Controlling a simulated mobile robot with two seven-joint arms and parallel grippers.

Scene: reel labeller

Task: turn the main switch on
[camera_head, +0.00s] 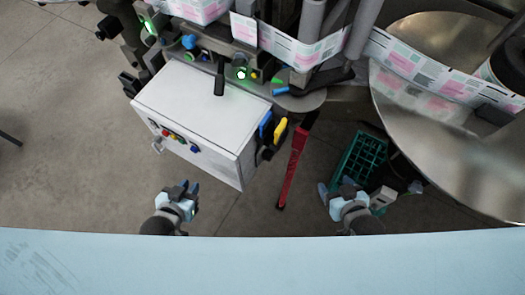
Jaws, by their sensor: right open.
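A light grey control cabinet (198,112) stands left of centre. Its front face carries a row of small coloured controls (175,136), red, yellow, green and blue; which one is the main switch is too small to tell. My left gripper (187,188) is in front of and below the cabinet, apart from it; its jaw gap is not clear from this angle. My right gripper (335,187) is open, right of the cabinet and near a green crate. Neither gripper touches the cabinet.
A red bar (292,168) stands between the cabinet and the green crate (360,161). Yellow (280,130) and blue handled items hang at the cabinet's right side. A large round metal table (450,150) fills the right. Printed label web (290,45) runs across the top.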

